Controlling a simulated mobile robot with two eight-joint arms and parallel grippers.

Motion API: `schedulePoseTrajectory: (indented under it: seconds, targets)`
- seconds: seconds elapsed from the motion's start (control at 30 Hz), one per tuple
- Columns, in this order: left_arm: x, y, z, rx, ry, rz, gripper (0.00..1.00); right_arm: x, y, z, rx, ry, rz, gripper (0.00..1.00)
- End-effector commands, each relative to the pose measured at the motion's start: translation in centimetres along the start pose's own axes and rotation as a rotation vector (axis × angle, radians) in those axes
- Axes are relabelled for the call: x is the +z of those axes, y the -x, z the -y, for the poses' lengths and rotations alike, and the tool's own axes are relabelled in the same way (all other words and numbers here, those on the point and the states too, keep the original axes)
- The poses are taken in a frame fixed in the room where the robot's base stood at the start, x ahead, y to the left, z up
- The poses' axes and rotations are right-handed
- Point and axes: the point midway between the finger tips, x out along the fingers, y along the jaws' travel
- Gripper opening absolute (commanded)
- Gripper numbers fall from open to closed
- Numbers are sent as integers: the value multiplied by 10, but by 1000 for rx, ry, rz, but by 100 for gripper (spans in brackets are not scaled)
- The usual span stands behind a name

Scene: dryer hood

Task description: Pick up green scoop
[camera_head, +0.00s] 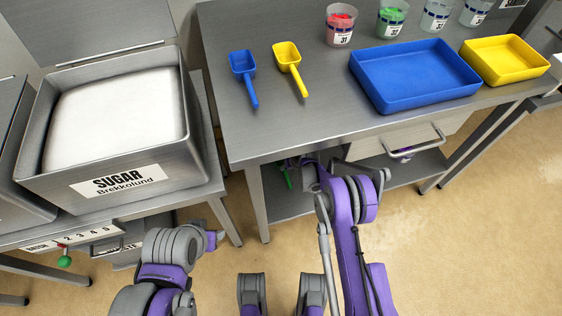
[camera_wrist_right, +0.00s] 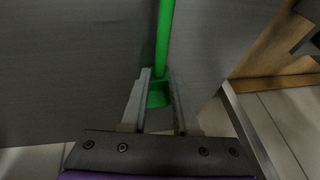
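The green scoop (camera_wrist_right: 163,45) shows in the right wrist view as a straight green handle between the two fingers of my right gripper (camera_wrist_right: 159,75). The fingers lie close along both sides of the green part and appear shut on it. In the head view a small green part of the scoop (camera_head: 288,179) shows below the table's front edge, beside my right gripper, which the arm and table partly hide. The rest of the scoop is hidden or out of frame. My left arm is folded at the lower left of the head view; its gripper cannot be made out.
Blue scoop (camera_head: 244,72), yellow scoop (camera_head: 289,64), blue tray (camera_head: 362,84), yellow tray (camera_head: 471,65) and several cups stand on the metal table (camera_head: 320,115). A drawer handle (camera_head: 411,146) juts out by my right arm. A sugar bin (camera_head: 187,151) stands left. Floor in front is open.

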Motion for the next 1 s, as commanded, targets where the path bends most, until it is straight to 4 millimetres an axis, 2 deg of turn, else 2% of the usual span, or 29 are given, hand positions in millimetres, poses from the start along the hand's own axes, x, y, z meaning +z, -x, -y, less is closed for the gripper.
schedulePoseTrajectory:
  seconds: [0.03,0.2,0.47,0.63,1.0]
  targets:
    - [1,-4,0,0,0,2,50,0,-12,0,-1,0,1,28]
    - [2,-9,0,0,0,3,50,-1,-30,0,-1,0,0,28]
    - [2,-8,0,0,0,3,50,-1,-32,0,0,0,0,28]
    - [2,-8,0,0,0,3,50,-1,-32,0,0,0,0,1]
    - [2,-8,0,0,0,3,50,-2,-31,0,0,0,0,0]
